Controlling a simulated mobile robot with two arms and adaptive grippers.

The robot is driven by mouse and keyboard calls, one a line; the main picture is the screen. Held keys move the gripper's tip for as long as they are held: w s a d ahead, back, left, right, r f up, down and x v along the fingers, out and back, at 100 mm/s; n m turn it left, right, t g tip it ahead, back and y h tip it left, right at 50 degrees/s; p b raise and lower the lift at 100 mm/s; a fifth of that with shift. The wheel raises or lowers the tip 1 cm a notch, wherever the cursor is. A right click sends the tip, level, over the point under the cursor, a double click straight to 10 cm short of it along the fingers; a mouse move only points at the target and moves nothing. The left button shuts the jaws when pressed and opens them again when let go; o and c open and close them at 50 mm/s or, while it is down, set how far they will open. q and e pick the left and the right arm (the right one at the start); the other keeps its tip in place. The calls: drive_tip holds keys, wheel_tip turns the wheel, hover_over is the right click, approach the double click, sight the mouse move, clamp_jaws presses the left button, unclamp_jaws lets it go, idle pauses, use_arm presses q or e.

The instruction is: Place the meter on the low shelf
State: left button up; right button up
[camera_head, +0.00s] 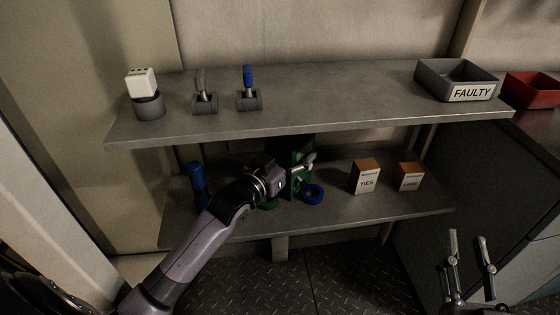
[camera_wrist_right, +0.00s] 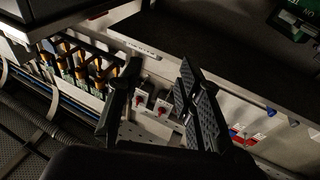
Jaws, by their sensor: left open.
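A dark green upright block (camera_head: 302,149), which looks like the meter, stands on the low shelf (camera_head: 345,208) at its back middle, partly hidden by my left gripper. My left gripper (camera_head: 304,173) is open right in front of the green block; I cannot tell whether they touch. A green item (camera_wrist_right: 292,18) also shows at the top right corner of the right wrist view, cut off by the edge. My right gripper (camera_head: 470,262) is open and empty, low at the right, well away from the shelves. Its two fingers (camera_wrist_right: 160,95) stand apart in the right wrist view.
The low shelf holds a blue bottle (camera_head: 198,180), a blue ring (camera_head: 313,194), a green ring (camera_head: 270,204), a TIES box (camera_head: 365,177) and another box (camera_head: 409,177). The upper shelf (camera_head: 330,95) above bears a FAULTY tray (camera_head: 456,79). A red bin (camera_head: 532,90) stands right.

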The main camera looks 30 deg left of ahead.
use_arm(q)
drive_tip(key=s, duration=0.3)
drive_tip(key=s+a+p, duration=0.1)
drive_tip(key=s, duration=0.2)
drive_tip(key=s+a+p, duration=0.1)
drive_tip(key=s, duration=0.3)
drive_tip(key=s+d+f+g, duration=0.4)
drive_tip(key=s+d+f, duration=0.1)
drive_tip(key=s+d, duration=0.4)
drive_tip(key=shift+d+y, duration=0.3)
drive_tip(key=shift+d, duration=0.4)
use_arm(e)
wheel_tip(320, 180, down, 10)
drive_tip(key=s+d+g+h, duration=0.1)
drive_tip(key=d+g+h, duration=0.1)
drive_tip(key=g, duration=0.4)
drive_tip(key=shift+s+f, duration=0.25)
drive_tip(key=shift+s, duration=0.15)
